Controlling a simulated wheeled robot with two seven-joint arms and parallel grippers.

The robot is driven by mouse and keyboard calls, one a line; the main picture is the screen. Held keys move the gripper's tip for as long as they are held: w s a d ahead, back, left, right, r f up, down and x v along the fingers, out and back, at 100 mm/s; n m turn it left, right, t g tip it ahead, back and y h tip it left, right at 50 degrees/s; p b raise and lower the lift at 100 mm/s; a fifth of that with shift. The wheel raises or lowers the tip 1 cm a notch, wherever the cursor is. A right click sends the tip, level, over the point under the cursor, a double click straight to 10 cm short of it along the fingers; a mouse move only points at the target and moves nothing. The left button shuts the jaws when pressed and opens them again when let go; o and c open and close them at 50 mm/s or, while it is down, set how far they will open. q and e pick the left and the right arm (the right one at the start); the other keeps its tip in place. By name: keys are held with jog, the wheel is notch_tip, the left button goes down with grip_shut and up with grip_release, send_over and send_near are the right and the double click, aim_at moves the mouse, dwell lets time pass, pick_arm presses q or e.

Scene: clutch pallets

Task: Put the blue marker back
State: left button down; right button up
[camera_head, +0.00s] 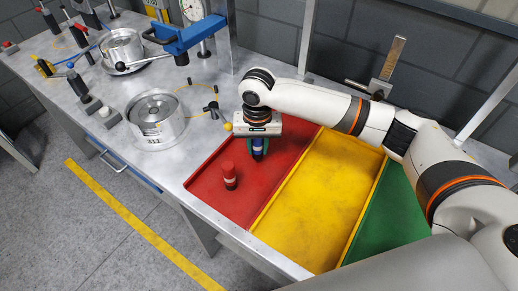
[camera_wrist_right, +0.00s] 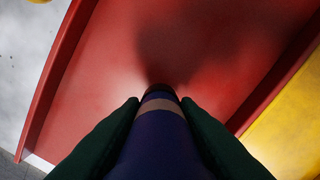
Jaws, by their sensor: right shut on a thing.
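My right gripper (camera_head: 257,146) is shut on the blue marker (camera_head: 258,152). It points down over the back left part of the red tray (camera_head: 205,188). The marker is upright between the fingers; I cannot tell whether its lower end touches the tray floor. In the right wrist view the dark green fingers (camera_wrist_right: 162,128) flank the blue marker (camera_wrist_right: 160,148), which has a pale band near its far end. A red marker (camera_head: 230,178) with a dark band stands upright in the red tray, in front of the blue one. My left gripper is not in view.
A yellow tray (camera_head: 318,190) and a green tray (camera_head: 395,215) lie to the right, both empty where visible. A round metal part (camera_head: 157,118) sits left of the red tray. A blue clamp tool (camera_head: 190,38) and a dial gauge (camera_head: 193,10) stand behind.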

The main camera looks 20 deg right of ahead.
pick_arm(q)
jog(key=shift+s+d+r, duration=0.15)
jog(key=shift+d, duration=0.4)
pick_arm(e)
jog(key=shift+f, duration=1.25)
jog(key=o, duration=1)
jog(key=shift+f, duration=0.1)
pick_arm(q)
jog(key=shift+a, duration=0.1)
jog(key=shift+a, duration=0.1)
pick_arm(e)
jog(key=shift+r, duration=0.4)
notch_tip(320, 180, up, 10)
jog(key=shift+r+b, duration=0.25)
jog(key=shift+b, duration=0.45)
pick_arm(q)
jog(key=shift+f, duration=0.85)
pick_arm(e)
jog(key=shift+r, duration=0.5)
